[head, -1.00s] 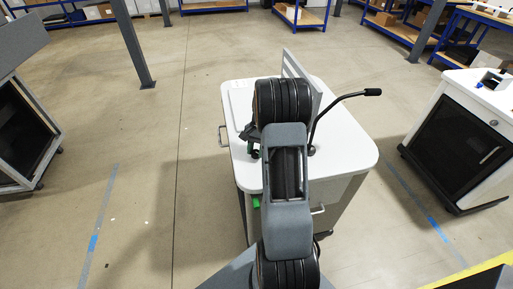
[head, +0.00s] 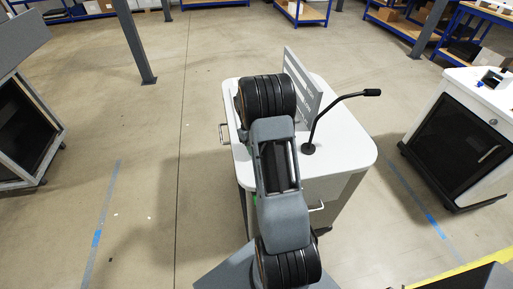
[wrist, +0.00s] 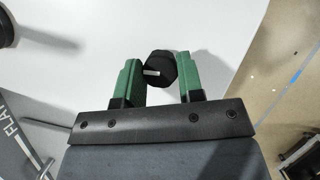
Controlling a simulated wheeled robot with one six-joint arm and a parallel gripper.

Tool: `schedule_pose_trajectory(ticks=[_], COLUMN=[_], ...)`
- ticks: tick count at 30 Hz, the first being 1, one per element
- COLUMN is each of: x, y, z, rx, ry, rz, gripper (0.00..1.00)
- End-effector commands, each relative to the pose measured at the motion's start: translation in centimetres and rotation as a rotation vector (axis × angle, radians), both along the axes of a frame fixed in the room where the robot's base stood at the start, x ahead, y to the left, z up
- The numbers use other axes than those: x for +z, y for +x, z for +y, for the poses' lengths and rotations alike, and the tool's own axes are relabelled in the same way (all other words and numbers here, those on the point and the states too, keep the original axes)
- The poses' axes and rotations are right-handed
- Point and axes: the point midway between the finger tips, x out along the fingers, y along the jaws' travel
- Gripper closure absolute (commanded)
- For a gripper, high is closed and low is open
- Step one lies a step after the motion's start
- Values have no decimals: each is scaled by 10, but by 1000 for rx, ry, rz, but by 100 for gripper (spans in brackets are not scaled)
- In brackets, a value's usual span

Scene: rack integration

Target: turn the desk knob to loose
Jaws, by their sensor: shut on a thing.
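The desk knob (wrist: 160,70) is a small black knob with a pale mark on its face, on the white desk top (wrist: 90,65) in the wrist view. My gripper (wrist: 158,64) has green fingers, one on each side of the knob, and is shut on it. The mark lies nearly level, tilted slightly. In the head view the white desk (head: 345,150) stands in the middle. There my own arm hides the knob and most of the gripper.
A gooseneck microphone (head: 338,103) rises from the desk's right part, beside an upright grey panel (head: 303,88). A white cabinet with a dark door (head: 453,140) stands at the right, a dark-fronted rack (head: 25,130) at the left. Open floor lies between them.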

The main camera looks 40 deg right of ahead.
Motion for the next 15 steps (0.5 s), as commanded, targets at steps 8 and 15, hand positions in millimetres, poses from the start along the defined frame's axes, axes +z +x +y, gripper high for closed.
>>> schedule_pose_trajectory(ticks=[8, 15], x=[1, 1], y=[0, 0], z=[1, 2], rx=[262, 479], ry=[-1, 0], rz=[-1, -1], gripper=[89, 89])
